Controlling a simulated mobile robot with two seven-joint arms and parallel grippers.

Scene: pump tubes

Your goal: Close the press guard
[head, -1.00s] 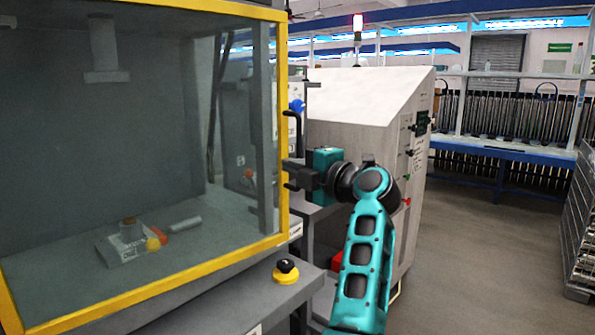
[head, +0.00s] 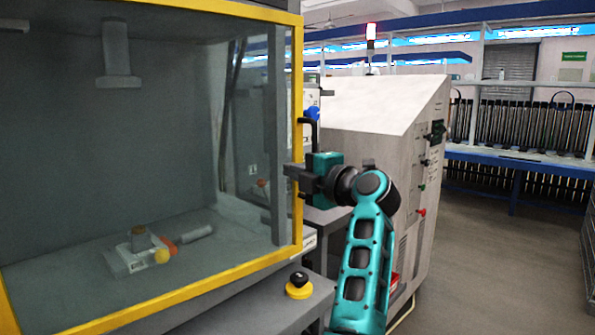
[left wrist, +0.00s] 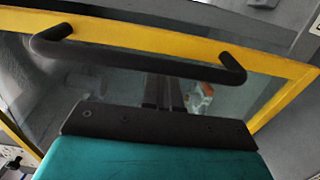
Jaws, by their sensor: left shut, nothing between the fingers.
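The press guard is a clear panel in a yellow frame (head: 297,130) across the front of the press. Its upright dark handle (head: 313,132) is on the right side of the frame. I cannot tell whether the guard is fully flush. In the head view my left gripper (head: 289,172) is at the frame's right edge, level with the handle's lower part. In the left wrist view the shut, empty fingers (left wrist: 163,80) reach toward the dark handle bar (left wrist: 140,62), with the yellow frame (left wrist: 150,38) beyond. Contact is unclear. My right gripper is out of view.
Behind the panel, a pale fixture (head: 130,258) with orange and yellow parts sits on the press bed. A black-and-yellow push button (head: 298,286) stands on the ledge below the guard. A grey cabinet (head: 385,130) is to the right, with open floor (head: 470,260) beyond.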

